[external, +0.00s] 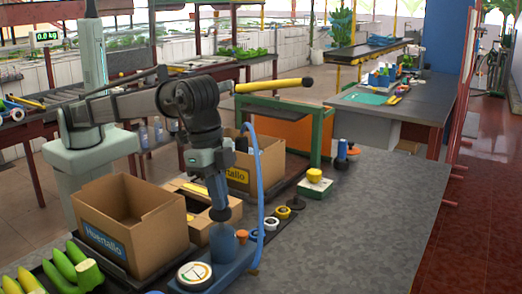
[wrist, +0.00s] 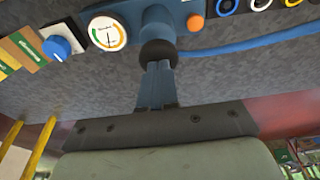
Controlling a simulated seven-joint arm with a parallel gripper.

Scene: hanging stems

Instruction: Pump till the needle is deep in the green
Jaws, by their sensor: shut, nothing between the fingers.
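The pump, a blue cylinder (external: 223,243) on a blue base, stands at the front of the table in the external view. A dark round knob (external: 222,213) tops it and shows in the wrist view (wrist: 158,52). A round white gauge (external: 194,274) with coloured bands sits on the base; it is also in the wrist view (wrist: 107,32), where its needle is too small to place surely against the green. My gripper (external: 218,200) points down with shut, empty fingers right at the top of the knob. Its fingers (wrist: 156,80) appear to meet the knob in the wrist view.
A blue hose (external: 260,180) arcs up beside the pump. An orange button (wrist: 195,22) is near the pump. Cardboard boxes (external: 130,225) stand left and behind, with green and yellow produce (external: 70,268) at front left. The grey tabletop (external: 360,225) to the right is clear.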

